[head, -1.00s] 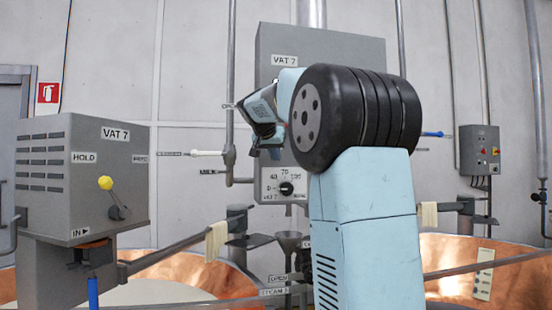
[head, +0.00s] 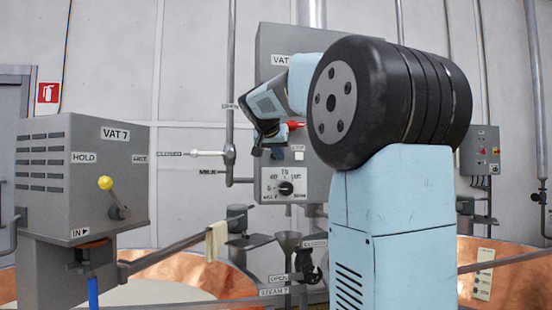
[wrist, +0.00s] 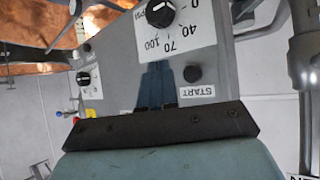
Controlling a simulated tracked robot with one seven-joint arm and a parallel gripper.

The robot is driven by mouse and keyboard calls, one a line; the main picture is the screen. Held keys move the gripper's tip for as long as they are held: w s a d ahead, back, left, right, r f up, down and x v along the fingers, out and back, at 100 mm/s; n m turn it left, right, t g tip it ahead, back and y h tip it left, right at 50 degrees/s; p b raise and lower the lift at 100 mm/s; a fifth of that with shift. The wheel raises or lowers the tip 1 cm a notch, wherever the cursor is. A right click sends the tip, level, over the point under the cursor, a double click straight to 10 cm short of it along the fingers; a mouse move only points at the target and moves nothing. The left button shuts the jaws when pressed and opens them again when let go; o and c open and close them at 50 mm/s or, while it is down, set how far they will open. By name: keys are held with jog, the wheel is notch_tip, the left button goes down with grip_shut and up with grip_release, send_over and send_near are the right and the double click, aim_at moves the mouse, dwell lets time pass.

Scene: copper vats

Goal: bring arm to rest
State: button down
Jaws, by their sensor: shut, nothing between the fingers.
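My gripper (head: 268,150) shows in the head view in front of the grey VAT 7 panel (head: 270,45), pointing down. Its two dark fingers also show in the wrist view (wrist: 156,85), close together and shut, with nothing between them. My pale blue arm with its large black joint covers the right part of the panel. In the wrist view the panel appears turned over, with a black dial (wrist: 160,12) and a dark START button (wrist: 193,74) near the fingers. I cannot tell whether the fingers touch the panel.
A grey box with a yellow-knobbed lever (head: 105,183) stands at the left. Copper vats (head: 170,268) lie below, with rails and a hanging cloth (head: 216,240). A white-handled valve (head: 207,153) sits left of the gripper.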

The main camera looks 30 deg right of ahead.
dwell(0.6)
jog(key=s+a+f+n+y, duration=0.2)
jog(key=s+a+f, duration=0.4)
jog(key=s+f, duration=0.4)
jog(key=s+a+f+n+g+y, duration=0.1)
jog(key=s+a+f+n+y, duration=0.2)
jog(key=s+a+f, duration=0.4)
jog(key=s+a+f+n+y, duration=0.2)
jog(key=s+a+f+n, duration=0.2)
jog(key=s+f, duration=0.9)
jog(key=shift+s+a+f+g+y, duration=0.35)
jog(key=shift+s+a+g+y, duration=0.05)
jog(key=shift+s+a, duration=0.75)
